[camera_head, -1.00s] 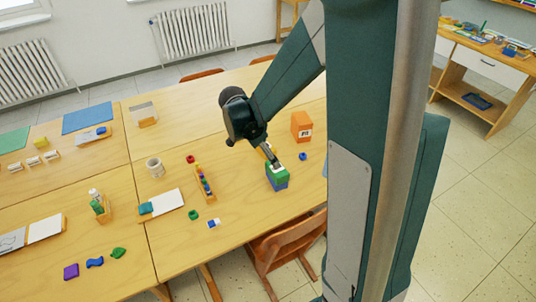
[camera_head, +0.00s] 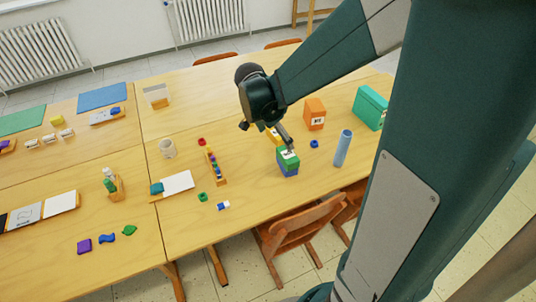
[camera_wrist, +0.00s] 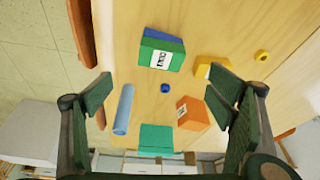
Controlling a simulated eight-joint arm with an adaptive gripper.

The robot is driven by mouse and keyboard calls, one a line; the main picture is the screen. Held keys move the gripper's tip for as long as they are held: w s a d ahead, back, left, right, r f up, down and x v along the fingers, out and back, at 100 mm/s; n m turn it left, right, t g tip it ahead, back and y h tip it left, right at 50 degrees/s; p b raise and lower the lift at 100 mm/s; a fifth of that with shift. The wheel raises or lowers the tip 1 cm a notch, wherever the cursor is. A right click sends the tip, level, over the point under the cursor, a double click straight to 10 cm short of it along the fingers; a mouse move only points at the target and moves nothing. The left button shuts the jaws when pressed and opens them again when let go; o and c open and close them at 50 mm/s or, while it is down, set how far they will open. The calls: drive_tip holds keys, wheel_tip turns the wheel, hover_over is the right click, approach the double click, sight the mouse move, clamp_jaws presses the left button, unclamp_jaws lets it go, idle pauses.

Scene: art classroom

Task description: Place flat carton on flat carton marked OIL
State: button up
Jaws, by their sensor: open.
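A green flat carton (camera_head: 288,154) with a white label on top lies on a blue flat carton (camera_head: 289,171), near the table's front edge. In the wrist view the green carton (camera_wrist: 175,61) also shows above the blue one (camera_wrist: 164,39). The label's print is too small to read surely, and I cannot see an OIL mark on the blue carton. My gripper (camera_head: 286,138) is just above the stack in the head view. In the wrist view my gripper (camera_wrist: 160,98) has its fingers wide apart with nothing between them; the cartons lie beyond them.
An orange box (camera_head: 315,113), a blue cylinder (camera_head: 342,148), a small blue ring (camera_head: 314,144) and a teal case (camera_head: 371,106) stand right of the stack. A yellow block (camera_wrist: 205,67) is close by. A bead rack (camera_head: 215,168) stands left. A chair (camera_head: 300,228) is at the front edge.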

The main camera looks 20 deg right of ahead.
drive_tip(key=s+a+r+n+t+y, duration=0.2)
drive_tip(key=s+a+r+n, duration=0.4)
drive_tip(key=s, duration=0.3)
drive_tip(key=s+a+r+n+t+y, duration=0.1)
drive_tip(key=s+a+r+n+t, duration=0.3)
drive_tip(key=s+a+r+n, duration=0.2)
drive_tip(key=shift+s+a+r+n+y, duration=0.35)
drive_tip(key=shift+s+r+n, duration=0.8)
drive_tip(key=shift+s+n, duration=0.65)
